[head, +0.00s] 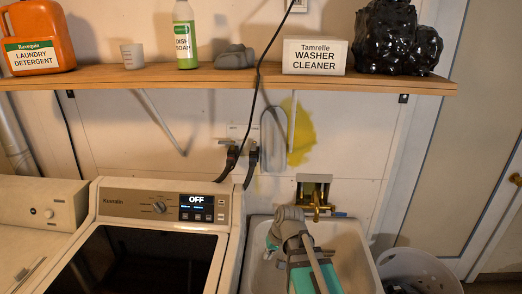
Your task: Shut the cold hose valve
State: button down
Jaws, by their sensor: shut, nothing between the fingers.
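The brass valve fitting (317,202) is on the wall above the utility sink (350,250), in front of a metal plate. A small blue handle (341,214), the likely cold valve handle, sticks out at its right side. Its exact angle is too small to tell. My grey and teal arm reaches up over the sink from the bottom. Its grey end, with my gripper (290,213), is just left of and below the brass fitting, apart from the blue handle. The fingers are small and hard to separate; the gripper looks shut and empty. My arm hides part of the sink and perhaps the fitting's lower left.
A washer (160,215) stands left of the sink, and a white laundry basket (425,275) right of it. A shelf (200,76) with bottles and a box runs above. Black cords hang to the wall outlet. The wall right of the blue handle is clear.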

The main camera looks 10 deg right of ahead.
jog(key=w+r+m+t+y, duration=0.2)
jog(key=w+r+t+y, duration=0.15)
jog(key=w, duration=0.45)
jog(key=m+t+y+p, duration=0.2)
jog(key=m+t, duration=0.7)
jog(key=t, duration=0.1)
send_near(254, 149)
jog(key=d, duration=0.7)
jog(key=shift+s+f, duration=0.4)
jog(key=shift+s, duration=0.1)
jog(key=s+a+x, duration=0.1)
jog(key=a+x, duration=0.1)
jog(key=x, duration=1)
jog(key=shift+a+r, duration=0.2)
jog(key=shift+a, duration=0.25)
